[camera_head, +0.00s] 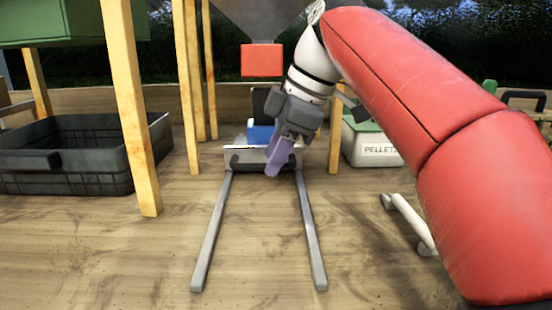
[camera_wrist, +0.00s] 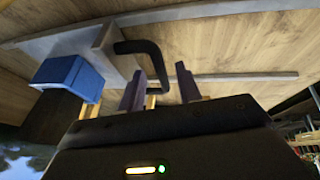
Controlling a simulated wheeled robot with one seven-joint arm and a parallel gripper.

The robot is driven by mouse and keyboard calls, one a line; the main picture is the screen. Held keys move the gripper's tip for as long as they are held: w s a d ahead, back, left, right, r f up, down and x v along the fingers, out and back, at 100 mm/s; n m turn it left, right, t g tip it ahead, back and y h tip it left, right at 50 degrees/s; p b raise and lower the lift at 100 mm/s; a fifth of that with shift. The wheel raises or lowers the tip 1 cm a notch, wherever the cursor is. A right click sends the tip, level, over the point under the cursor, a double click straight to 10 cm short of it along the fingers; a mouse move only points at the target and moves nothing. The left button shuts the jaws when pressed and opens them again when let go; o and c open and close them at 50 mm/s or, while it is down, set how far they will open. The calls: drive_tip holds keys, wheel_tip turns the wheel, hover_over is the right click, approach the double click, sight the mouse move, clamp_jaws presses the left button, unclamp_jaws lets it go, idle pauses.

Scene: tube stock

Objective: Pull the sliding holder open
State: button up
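The sliding holder (camera_head: 238,155) is a grey tray with an upright front plate, at the far end of two grey rails. Its black handle (camera_head: 247,167) sticks out from the front plate. In the wrist view the handle (camera_wrist: 140,47) is a bent black bar. A blue box (camera_head: 260,134) sits in the holder behind the plate; it also shows in the wrist view (camera_wrist: 72,76). My gripper (camera_head: 273,170) has purple fingers standing apart at the handle. In the wrist view the handle's bar shows between the fingers (camera_wrist: 160,88); contact cannot be told.
The two rails (camera_head: 210,235) run toward me over clear wooden floor. Yellow posts (camera_head: 130,110) stand at the left, and a grey hopper with a red outlet (camera_head: 262,60) hangs above. A black crate (camera_head: 70,150) is at the left. A white pellet bin (camera_head: 372,148) is at the right.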

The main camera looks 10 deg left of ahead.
drive_tip(key=shift+f, duration=0.1)
clamp_jaws()
drive_tip(key=shift+s+a, duration=0.1)
drive_tip(key=shift+s, duration=0.05)
idle(0.3)
